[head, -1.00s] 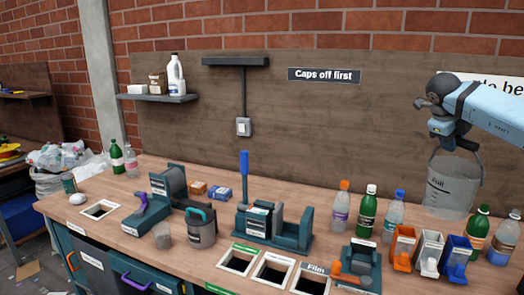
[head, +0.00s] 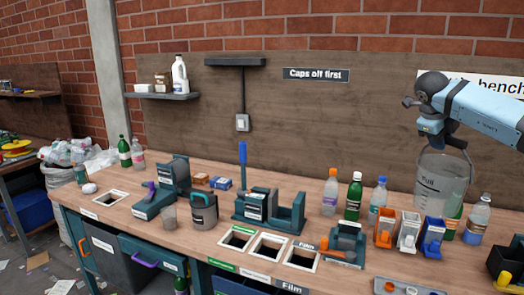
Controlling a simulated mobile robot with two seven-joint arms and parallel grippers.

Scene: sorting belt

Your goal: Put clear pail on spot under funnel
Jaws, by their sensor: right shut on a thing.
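The clear pail (head: 440,186) is see-through, with a fill line and the word "Full" on its side. It hangs roughly upright in the air over the right part of the bench. My right gripper (head: 446,142) is above it, shut on its thin handle; the fingertips are partly hidden by the dark gripper body. The pail partly covers a green bottle behind it. I cannot make out a funnel or a marked spot under one in this view. My left gripper is not in view.
Bottles (head: 354,196) and orange, white and blue small bins (head: 408,231) stand close below and beside the pail. A grey tray (head: 408,287) lies at the front right.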

